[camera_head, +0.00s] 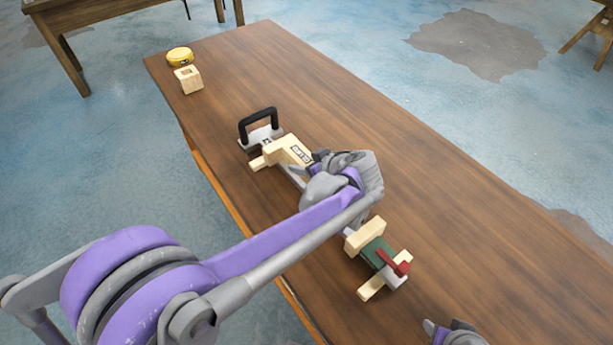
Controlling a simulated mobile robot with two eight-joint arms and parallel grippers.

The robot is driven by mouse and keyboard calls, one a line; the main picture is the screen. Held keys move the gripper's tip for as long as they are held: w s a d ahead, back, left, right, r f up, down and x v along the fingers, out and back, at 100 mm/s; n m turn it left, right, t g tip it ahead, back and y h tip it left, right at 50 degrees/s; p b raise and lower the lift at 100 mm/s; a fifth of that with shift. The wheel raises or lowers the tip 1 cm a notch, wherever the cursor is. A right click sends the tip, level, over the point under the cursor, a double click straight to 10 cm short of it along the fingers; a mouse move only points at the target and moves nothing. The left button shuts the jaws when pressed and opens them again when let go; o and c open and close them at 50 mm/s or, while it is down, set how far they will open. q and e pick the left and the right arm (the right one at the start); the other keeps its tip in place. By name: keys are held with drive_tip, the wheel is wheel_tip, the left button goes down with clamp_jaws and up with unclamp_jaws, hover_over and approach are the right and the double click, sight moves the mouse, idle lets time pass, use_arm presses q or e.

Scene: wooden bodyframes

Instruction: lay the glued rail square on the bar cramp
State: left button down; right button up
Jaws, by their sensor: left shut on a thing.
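The bar cramp runs diagonally along the brown table, with a black handle (259,118) at its far end. Its near end has a green part (377,252), a red part (401,265) and pale wood blocks. The pale rail (286,150), with dark lettering on it, is at the cramp's far end, by the handle. My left gripper (318,168) is shut on the rail's near end; the hand hides this end and the middle of the cramp. I cannot tell whether the rail touches the cramp. My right gripper (455,332) shows only partly at the bottom edge; its jaw state is unclear.
A yellow round object (180,57) and a pale wood block with a square hole (188,79) stand at the table's far left corner. The right side of the table (420,170) is clear. My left arm crosses the table's left edge.

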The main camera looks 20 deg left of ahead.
use_arm(q)
drive_tip(key=shift+f, duration=2.2)
use_arm(e)
drive_tip(key=shift+f, duration=0.3)
use_arm(q)
drive_tip(key=shift+b, duration=0.3)
drive_tip(key=shift+f, duration=0.2)
use_arm(e)
drive_tip(key=shift+f, duration=0.15)
use_arm(q)
drive_tip(key=shift+c, duration=0.8)
unclamp_jaws()
drive_tip(key=shift+r, duration=0.2)
drive_tip(key=shift+d+r, duration=0.2)
drive_tip(key=shift+d, duration=0.05)
use_arm(e)
drive_tip(key=shift+r, duration=0.2)
use_arm(q)
drive_tip(key=p+v, duration=0.1)
drive_tip(key=v, duration=1)
drive_tip(key=shift+s+d+r, duration=0.15)
drive_tip(key=shift+d+r, duration=0.05)
use_arm(e)
drive_tip(key=shift+r, duration=0.45)
